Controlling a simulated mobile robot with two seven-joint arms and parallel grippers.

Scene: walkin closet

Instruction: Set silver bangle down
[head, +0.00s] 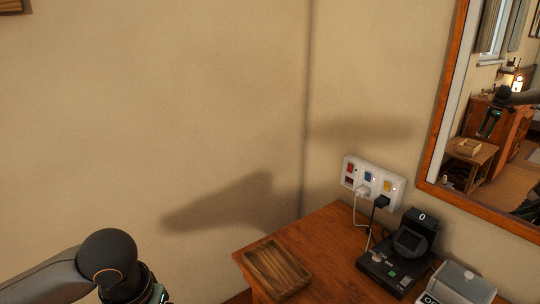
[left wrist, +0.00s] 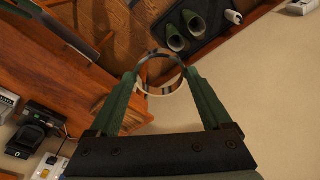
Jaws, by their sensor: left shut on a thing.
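The silver bangle (left wrist: 160,93) is a shiny ring in the left wrist view. My left gripper (left wrist: 160,73) is shut on it, with a green finger on each side of the ring. The bangle is held up in the air, apart from the surfaces below. In the head view only my left arm's wrist part shows at the lower left edge; the fingers and the bangle are out of frame. My right gripper is not directly in view.
A wooden table (head: 330,280) stands at the lower right, with a shallow wooden tray (head: 277,268) at its left corner. A black device (head: 398,258) and a grey-white device (head: 458,284) stand to its right. A white outlet panel (head: 373,184) and mirror frame (head: 444,95) are on the wall.

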